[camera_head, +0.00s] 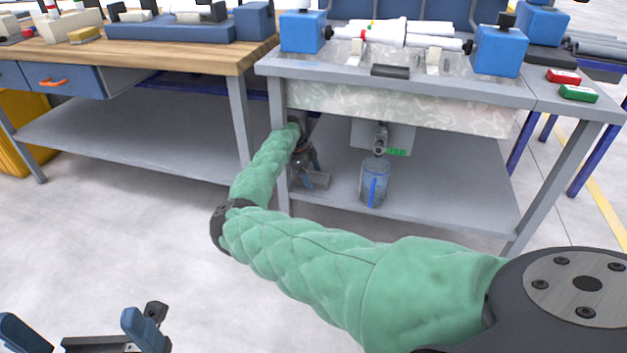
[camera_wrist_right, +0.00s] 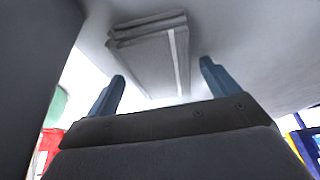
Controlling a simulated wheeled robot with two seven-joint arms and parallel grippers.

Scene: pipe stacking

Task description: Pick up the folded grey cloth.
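The folded grey cloth (camera_wrist_right: 150,50) shows in the right wrist view as a flat layered stack with a pale stripe, lying on a light grey surface. My right gripper (camera_wrist_right: 162,74) is open, its two blue fingers pointing toward the cloth with it between and beyond the tips; I cannot tell whether they touch it. My left gripper (camera_head: 84,335) is open and empty at lower left.
The bench's lower shelf (camera_head: 450,205) holds a clear blue-tinted container (camera_head: 375,182) right of the right gripper, below a tap-like fitting (camera_head: 380,138). A bench leg (camera_head: 281,165) stands close left of the gripper. The tabletop above limits height. The floor (camera_head: 130,240) is clear.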

